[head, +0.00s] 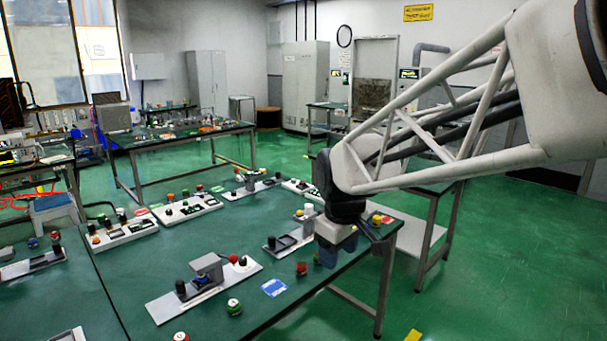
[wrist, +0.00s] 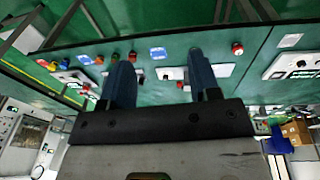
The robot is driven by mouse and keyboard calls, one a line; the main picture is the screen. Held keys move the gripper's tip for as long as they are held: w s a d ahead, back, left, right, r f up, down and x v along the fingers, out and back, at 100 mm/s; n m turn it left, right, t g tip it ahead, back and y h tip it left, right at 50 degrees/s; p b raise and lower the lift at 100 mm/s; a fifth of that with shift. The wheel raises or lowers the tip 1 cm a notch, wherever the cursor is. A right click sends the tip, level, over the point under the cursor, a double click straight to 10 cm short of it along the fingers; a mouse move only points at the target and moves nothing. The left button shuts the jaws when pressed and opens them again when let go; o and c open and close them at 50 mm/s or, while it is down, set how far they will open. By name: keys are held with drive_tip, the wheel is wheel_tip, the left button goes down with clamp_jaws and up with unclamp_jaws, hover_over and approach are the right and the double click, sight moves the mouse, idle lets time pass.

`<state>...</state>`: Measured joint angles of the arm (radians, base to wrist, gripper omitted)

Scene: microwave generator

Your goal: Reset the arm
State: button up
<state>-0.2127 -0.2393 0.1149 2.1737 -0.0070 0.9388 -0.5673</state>
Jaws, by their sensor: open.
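My gripper (head: 337,252) hangs at the end of my arm over the right part of the green workbench (head: 120,285) in the head view. In the wrist view my gripper (wrist: 160,80) shows two blue fingers spread apart with nothing between them. Below and beside it, a grey panel with a black knob and a white knob (head: 290,240) stands on the bench, partly hidden by the gripper.
A grey device with a lever (head: 205,275) sits at the bench's front. A red button (head: 301,268), a blue card (head: 274,287) and a green-based button (head: 234,307) lie nearby. Several control panels (head: 187,208) line the back. Green floor (head: 480,270) is free at right.

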drive_tip(key=s+d+f+m, duration=0.1)
drive_tip(key=s+d+m, duration=0.3)
drive_tip(key=s, duration=0.7)
drive_tip(key=s+d+f+m, duration=0.2)
drive_tip(key=s+d+m, duration=0.3)
drive_tip(key=s, duration=0.6)
drive_tip(key=shift+s+d+f+t, duration=0.15)
drive_tip(key=shift+d+f+t, duration=0.2)
drive_tip(key=shift+d, duration=0.9)
